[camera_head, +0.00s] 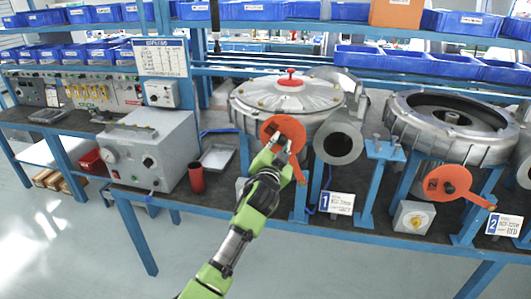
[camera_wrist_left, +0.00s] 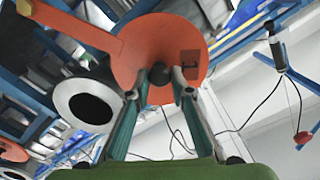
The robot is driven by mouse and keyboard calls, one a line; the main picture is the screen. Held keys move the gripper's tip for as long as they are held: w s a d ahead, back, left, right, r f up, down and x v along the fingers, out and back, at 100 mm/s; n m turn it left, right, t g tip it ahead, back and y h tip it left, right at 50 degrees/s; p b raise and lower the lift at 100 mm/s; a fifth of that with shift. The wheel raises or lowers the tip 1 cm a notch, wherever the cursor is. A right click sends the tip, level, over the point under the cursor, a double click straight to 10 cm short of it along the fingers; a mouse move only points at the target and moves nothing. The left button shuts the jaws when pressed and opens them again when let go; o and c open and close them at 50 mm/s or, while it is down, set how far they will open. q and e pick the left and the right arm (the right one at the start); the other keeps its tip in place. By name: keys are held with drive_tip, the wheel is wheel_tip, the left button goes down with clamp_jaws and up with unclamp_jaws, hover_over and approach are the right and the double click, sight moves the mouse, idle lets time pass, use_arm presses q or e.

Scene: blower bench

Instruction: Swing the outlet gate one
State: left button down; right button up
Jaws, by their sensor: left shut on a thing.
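Outlet gate one is an orange disc (camera_head: 283,132) on the front of the bench, left of the open mouth of outlet one (camera_head: 338,143). Its flat orange arm (camera_head: 298,170) runs down to a blue post. My left gripper (camera_head: 279,151) comes up from below and covers the disc's lower part. In the left wrist view the gripper (camera_wrist_left: 159,76) is shut on the small black knob (camera_wrist_left: 157,71) on the face of the disc (camera_wrist_left: 160,35). The round dark outlet mouth (camera_wrist_left: 88,106) shows uncovered beside the disc. My right gripper is not in view.
Blower one (camera_head: 288,97) stands behind the gate. A blue stand (camera_head: 384,155) and plate 1 (camera_head: 336,203) are to the right, then gate two's orange disc (camera_head: 447,182) and blower two (camera_head: 450,122). A grey box (camera_head: 150,145) and red cup (camera_head: 196,178) are left.

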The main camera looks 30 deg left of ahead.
use_arm(q)
drive_tip(key=w+d+m+b, duration=0.1)
drive_tip(key=d+m, duration=0.2)
drive_tip(key=d, duration=0.2)
drive_tip(key=w+d+m+b, duration=0.1)
drive_tip(key=d+m, duration=0.2)
drive_tip(key=d, duration=0.2)
drive_tip(key=w+d+m+b, duration=0.1)
drive_tip(key=d+m, duration=0.3)
drive_tip(key=d, duration=0.1)
drive_tip(key=shift+w+d+f, duration=0.3)
drive_tip(key=shift+w+d, duration=0.05)
drive_tip(key=shift+d, duration=0.05)
drive_tip(key=shift+w+d+f+m+b, duration=0.2)
drive_tip(key=shift+d+f+m+b, duration=0.15)
drive_tip(key=shift+d+m, duration=0.35)
drive_tip(key=shift+f, duration=0.15)
drive_tip(key=c, duration=2)
unclamp_jaws()
drive_tip(key=shift+c, duration=0.2)
drive_tip(key=shift+o, duration=1.3)
drive_tip(key=shift+w+d+f, duration=0.1)
drive_tip(key=shift+d, duration=0.05)
